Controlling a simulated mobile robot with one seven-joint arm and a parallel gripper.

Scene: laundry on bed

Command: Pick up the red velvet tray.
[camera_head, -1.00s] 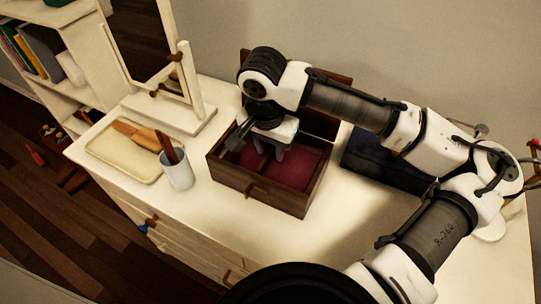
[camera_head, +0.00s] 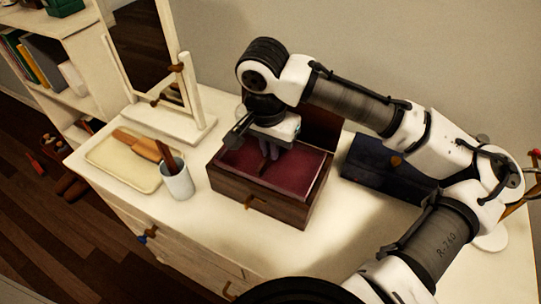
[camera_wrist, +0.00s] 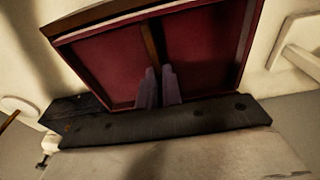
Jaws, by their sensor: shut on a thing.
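The red velvet tray (camera_head: 291,179) is at the level of the rim of the dark wooden box (camera_head: 255,201) and covers most of its opening. In the wrist view the tray (camera_wrist: 207,45) shows two red compartments split by a brown divider (camera_wrist: 150,38). My gripper (camera_head: 270,153) points down over the tray near the box's back. In the wrist view my gripper (camera_wrist: 158,72) is shut on the tray's divider, with one finger on each side. I cannot tell whether the tray is fully clear of the box walls.
The box's open lid (camera_head: 321,128) stands behind. A dark blue case (camera_head: 372,165) is close on the right. A cup with brown handles (camera_head: 178,184), a cream tray with a brush (camera_head: 113,171) and a mirror stand (camera_head: 190,131) are on the left. The front right dresser top is clear.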

